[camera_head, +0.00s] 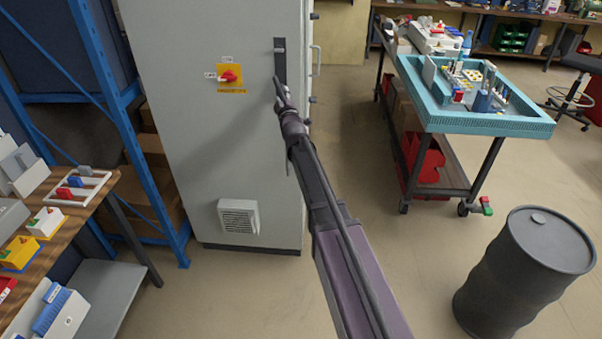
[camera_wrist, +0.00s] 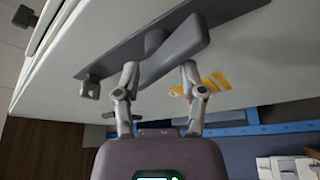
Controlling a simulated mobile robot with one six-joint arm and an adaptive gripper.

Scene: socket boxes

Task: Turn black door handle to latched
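The black door handle sits on a dark upright plate (camera_head: 280,47) near the right edge of the grey cabinet door (camera_head: 190,120). In the head view my gripper (camera_head: 281,90) covers most of the handle's lower part. In the wrist view the handle's lever (camera_wrist: 177,50) angles away from its plate (camera_wrist: 115,58), and its end lies between my fingers. My gripper (camera_wrist: 160,68) is open, with one finger on each side of the lever. The left finger is close to the lever's end; I cannot tell if it touches. A gap shows between lever and right finger.
A red rotary switch on a yellow plate (camera_head: 230,76) is left of the handle. A vent (camera_head: 239,216) is low on the door. A blue rack (camera_head: 110,95) and wooden bench (camera_head: 70,215) stand left. A teal-topped cart (camera_head: 487,122) and dark barrel (camera_head: 525,270) stand right.

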